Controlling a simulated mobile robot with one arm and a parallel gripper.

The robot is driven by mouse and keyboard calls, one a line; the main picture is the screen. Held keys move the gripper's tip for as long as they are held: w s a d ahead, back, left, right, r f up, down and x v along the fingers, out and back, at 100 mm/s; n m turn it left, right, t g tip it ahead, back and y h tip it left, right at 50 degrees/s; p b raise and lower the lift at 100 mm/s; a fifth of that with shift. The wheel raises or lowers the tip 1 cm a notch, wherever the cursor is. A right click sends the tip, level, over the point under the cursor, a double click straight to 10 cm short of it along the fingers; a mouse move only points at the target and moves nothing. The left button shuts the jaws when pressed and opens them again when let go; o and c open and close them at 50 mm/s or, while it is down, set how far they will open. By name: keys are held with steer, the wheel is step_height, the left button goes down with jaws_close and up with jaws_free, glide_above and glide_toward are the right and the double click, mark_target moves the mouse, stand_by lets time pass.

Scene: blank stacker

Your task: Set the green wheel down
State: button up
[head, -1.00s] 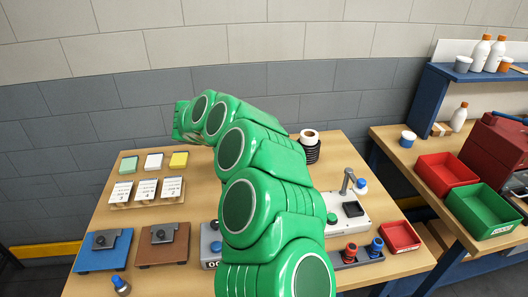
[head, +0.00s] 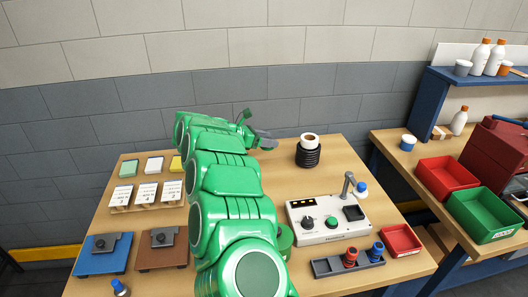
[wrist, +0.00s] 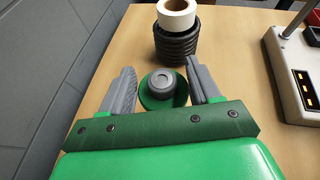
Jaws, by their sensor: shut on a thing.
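The green wheel (wrist: 149,101) has a grey round hub and shows in the wrist view between the two grey fingers of my gripper (wrist: 163,88). My gripper is shut on it. In the head view my gripper (head: 264,138) is over the back of the wooden table, left of a black ribbed stack. I cannot make out the wheel clearly in the head view, and the gap between the wheel and the tabletop is hard to judge.
The black ribbed stack (head: 308,157) with a white roll (head: 309,140) on top stands just beyond my gripper. A white control box (head: 328,220) is at the right, with a red tray (head: 401,240) nearby. Bare tabletop (head: 275,175) lies between them.

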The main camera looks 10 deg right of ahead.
steer(key=shift+w+f, duration=0.55)
steer(key=shift+w, duration=0.3)
glide_above(264, 158)
steer(key=shift+s+f, duration=0.15)
steer(key=shift+f, duration=2.2)
steer(key=shift+w+f, duration=0.25)
steer(key=shift+f, duration=1.7)
steer(key=o, duration=1.2)
